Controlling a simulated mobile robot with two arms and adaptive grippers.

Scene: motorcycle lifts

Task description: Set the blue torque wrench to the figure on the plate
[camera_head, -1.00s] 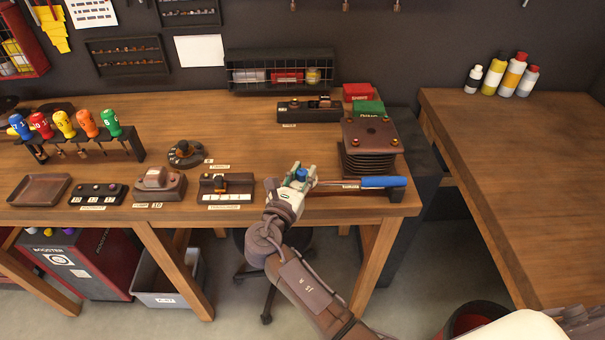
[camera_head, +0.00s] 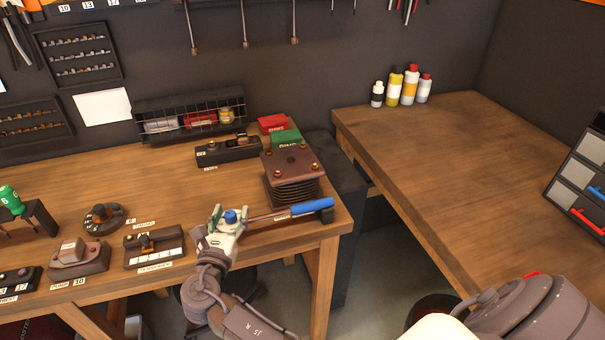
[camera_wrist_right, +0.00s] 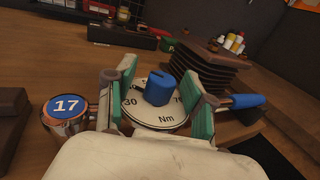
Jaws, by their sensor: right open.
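The blue torque wrench (camera_head: 305,208) lies on the wooden bench, its blue handle towards the right. In the right wrist view its round white dial (camera_wrist_right: 160,116) shows 30, 70 and Nm, with a blue knob (camera_wrist_right: 159,89) on top. My right gripper (camera_head: 228,218) is open at the dial end. In the wrist view its teal-padded fingers (camera_wrist_right: 162,92) stand on either side of the knob, apart from it. The dial's pointer setting is not readable. I cannot tell which plate carries the figure. My left gripper is out of view.
A round piece marked 17 (camera_wrist_right: 66,112) is left of the dial. A finned brown block (camera_head: 291,175) stands behind the wrench handle. A tensioner block (camera_head: 154,248) and a pump block (camera_head: 79,257) sit to the left. The right-hand bench (camera_head: 450,170) is largely clear.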

